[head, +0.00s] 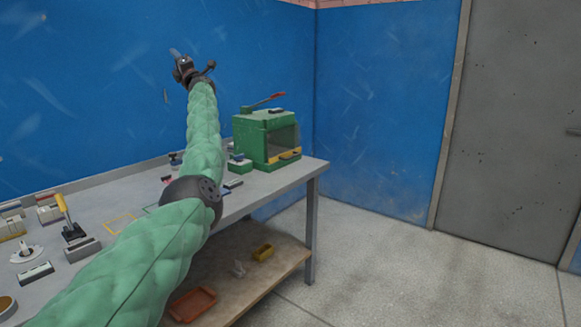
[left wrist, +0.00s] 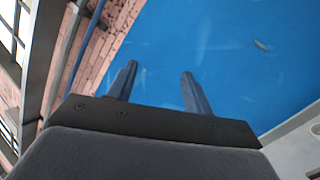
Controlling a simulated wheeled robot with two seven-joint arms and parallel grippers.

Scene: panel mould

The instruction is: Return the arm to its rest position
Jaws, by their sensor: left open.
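My left arm, in a green padded sleeve, reaches up from the lower left of the head view. My left gripper (head: 170,74) is raised high above the far part of the bench (head: 100,216), in front of the blue wall. In the left wrist view its two fingers (left wrist: 157,88) stand apart with nothing between them, against the blue wall. My right gripper is not in view.
A green machine (head: 262,136) with a red lever stands at the bench's far right corner. A yellow-handled tool (head: 66,215) and several small parts lie on the left. Open floor (head: 400,270) lies right.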

